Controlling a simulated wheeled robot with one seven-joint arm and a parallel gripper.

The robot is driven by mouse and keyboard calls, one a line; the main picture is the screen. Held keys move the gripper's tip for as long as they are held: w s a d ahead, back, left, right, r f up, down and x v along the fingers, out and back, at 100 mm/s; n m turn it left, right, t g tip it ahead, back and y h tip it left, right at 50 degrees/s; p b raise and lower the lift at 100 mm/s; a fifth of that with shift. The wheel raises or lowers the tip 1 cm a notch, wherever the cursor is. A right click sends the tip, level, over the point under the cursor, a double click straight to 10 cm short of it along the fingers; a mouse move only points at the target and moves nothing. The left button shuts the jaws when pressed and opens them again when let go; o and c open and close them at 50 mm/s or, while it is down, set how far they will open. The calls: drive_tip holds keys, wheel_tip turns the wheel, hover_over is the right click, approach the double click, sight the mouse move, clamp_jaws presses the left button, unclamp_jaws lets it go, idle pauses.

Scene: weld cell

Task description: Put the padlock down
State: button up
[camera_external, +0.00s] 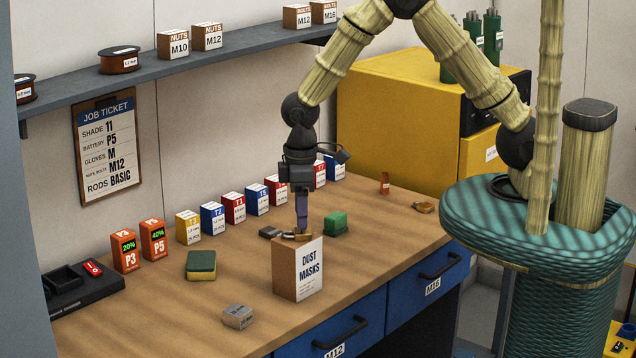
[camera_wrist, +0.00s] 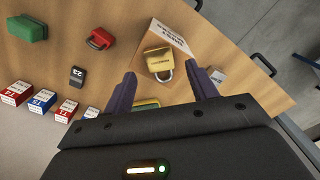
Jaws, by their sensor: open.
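The brass-yellow padlock (camera_wrist: 158,60) lies flat on top of the dust masks box (camera_wrist: 176,38) in the wrist view, its shackle toward my gripper (camera_wrist: 163,88). The purple fingers are spread wide, one on each side of the shackle end, with a gap to the padlock. In the external view my gripper (camera_external: 302,228) points down over the box (camera_external: 297,275); a small brass part of the padlock (camera_external: 292,237) shows on the box top beside the fingers. The rest of it is hidden there.
A green block (camera_external: 336,222) and a black item (camera_external: 270,232) are near the box. A red item (camera_wrist: 100,39) shows in the wrist view. A sponge (camera_external: 201,264) and a grey block (camera_external: 238,316) are on the bench. A row of small boxes (camera_external: 234,208) lines the back.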

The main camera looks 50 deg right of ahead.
sight(301, 231)
wheel_tip(301, 231, up, 9)
drive_tip(key=b, duration=0.1)
drive_tip(key=shift+f, duration=0.15)
idle(0.7)
drive_tip(key=s+d+m+t, duration=0.1)
drive_tip(key=s+d+m, duration=0.1)
drive_tip(key=d, duration=0.7)
drive_tip(key=s+d+m, duration=0.2)
drive_tip(key=d+m, duration=0.2)
drive_tip(key=d, duration=0.6)
drive_tip(key=s+d+m+t, duration=0.1)
drive_tip(key=s+d+m, duration=0.1)
drive_tip(key=d, duration=0.7)
drive_tip(key=shift+s+d+f+m+t, duration=0.15)
drive_tip(key=shift+s+f+m+t, duration=0.15)
drive_tip(key=shift+s+m, duration=0.15)
